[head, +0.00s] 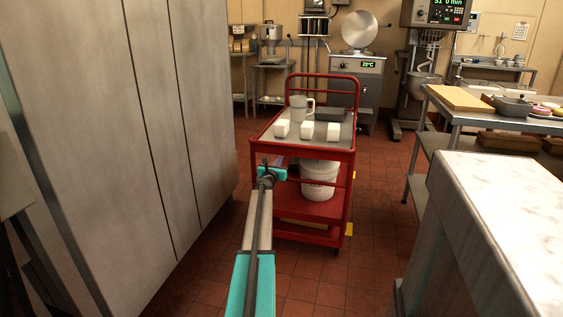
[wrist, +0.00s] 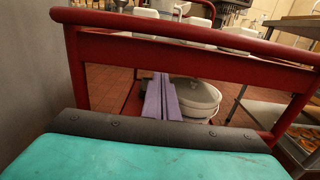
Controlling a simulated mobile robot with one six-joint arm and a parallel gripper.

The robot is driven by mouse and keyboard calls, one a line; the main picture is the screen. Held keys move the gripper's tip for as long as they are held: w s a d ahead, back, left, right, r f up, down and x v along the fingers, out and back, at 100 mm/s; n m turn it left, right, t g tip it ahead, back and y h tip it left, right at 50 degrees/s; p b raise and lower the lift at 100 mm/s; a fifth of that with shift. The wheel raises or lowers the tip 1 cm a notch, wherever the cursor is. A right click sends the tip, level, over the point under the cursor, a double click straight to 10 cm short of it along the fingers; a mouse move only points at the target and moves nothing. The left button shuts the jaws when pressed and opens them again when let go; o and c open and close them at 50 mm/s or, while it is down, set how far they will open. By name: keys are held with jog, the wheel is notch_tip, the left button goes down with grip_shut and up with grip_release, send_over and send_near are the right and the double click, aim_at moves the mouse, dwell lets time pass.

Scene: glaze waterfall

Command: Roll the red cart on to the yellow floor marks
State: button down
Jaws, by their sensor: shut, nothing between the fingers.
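The red cart (head: 344,162) stands upright in mid-floor; its front panel (wrist: 185,54) spans the wrist view. Its grey top holds white blocks (head: 307,130), a pale jug (head: 297,109) and a dark tray (head: 331,115). A white bucket (head: 319,183) stands on the lower shelf (head: 293,207). My gripper (head: 279,162) is at the cart's front left. Its purple fingers (wrist: 160,90) are shut and empty, close under the front panel. I cannot tell whether they touch it.
Tall grey cabinets (head: 130,130) stand close on the left. A white marble counter (head: 480,200) and a steel table (head: 465,119) line the right. A machine with a display (head: 357,80) stands behind the cart. Red tile floor (head: 385,215) is clear right of the cart.

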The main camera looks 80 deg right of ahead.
jog(key=a, duration=1.2)
jog(key=shift+s+a, duration=0.3)
jog(key=shift+a, duration=0.05)
dwell(0.4)
